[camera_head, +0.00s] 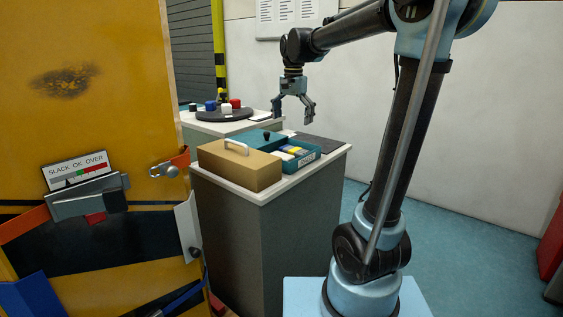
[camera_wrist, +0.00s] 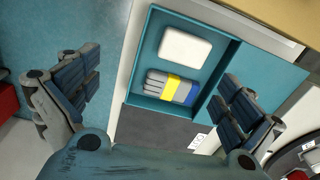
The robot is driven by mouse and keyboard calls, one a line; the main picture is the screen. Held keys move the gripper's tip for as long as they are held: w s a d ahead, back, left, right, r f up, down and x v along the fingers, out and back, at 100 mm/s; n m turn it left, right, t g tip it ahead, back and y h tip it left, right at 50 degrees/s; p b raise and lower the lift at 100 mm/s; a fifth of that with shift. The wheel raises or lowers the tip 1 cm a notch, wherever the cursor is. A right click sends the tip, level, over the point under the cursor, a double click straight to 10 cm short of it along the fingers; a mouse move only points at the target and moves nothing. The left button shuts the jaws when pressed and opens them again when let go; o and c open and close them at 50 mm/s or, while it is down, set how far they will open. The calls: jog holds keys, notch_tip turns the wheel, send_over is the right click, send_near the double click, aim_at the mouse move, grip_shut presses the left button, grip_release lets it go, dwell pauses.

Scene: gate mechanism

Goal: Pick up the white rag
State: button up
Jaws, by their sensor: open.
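The white rag (camera_wrist: 185,47) looks like a folded, rounded pad. It lies in a teal open box (camera_wrist: 148,65) in the wrist view, beside a grey bundle (camera_wrist: 172,88) with a yellow band and a blue end. In the head view the box (camera_head: 312,158) sits on the light top of a grey cabinet; which pale patch in it is the rag is hard to tell. My gripper (camera_head: 292,115) is open and empty, raised above the cabinet. In the wrist view its two fingers stand apart on either side of the box, not touching the rag.
A tan box with a handle (camera_head: 240,164) stands at the cabinet's front left. A teal lid-like panel with a black knob (camera_head: 267,136) is beside the open box. A dark mat (camera_head: 318,143) lies behind. A round dark tray (camera_head: 224,115) with coloured blocks stands farther back.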

jog(key=r, duration=0.1)
send_over(281, 155)
jog(key=m, duration=0.1)
jog(key=f, duration=1.2)
jog(key=shift+w+a, duration=0.1)
jog(key=shift+a, duration=0.15)
jog(key=shift+w+d+f, duration=0.1)
jog(key=shift+d+f, duration=0.05)
jog(key=shift+f, duration=1.15)
jog(key=shift+d+f, duration=0.15)
jog(key=shift+f, duration=1.15)
jog(key=shift+c, duration=0.6)
jog(key=c, duration=0.9)
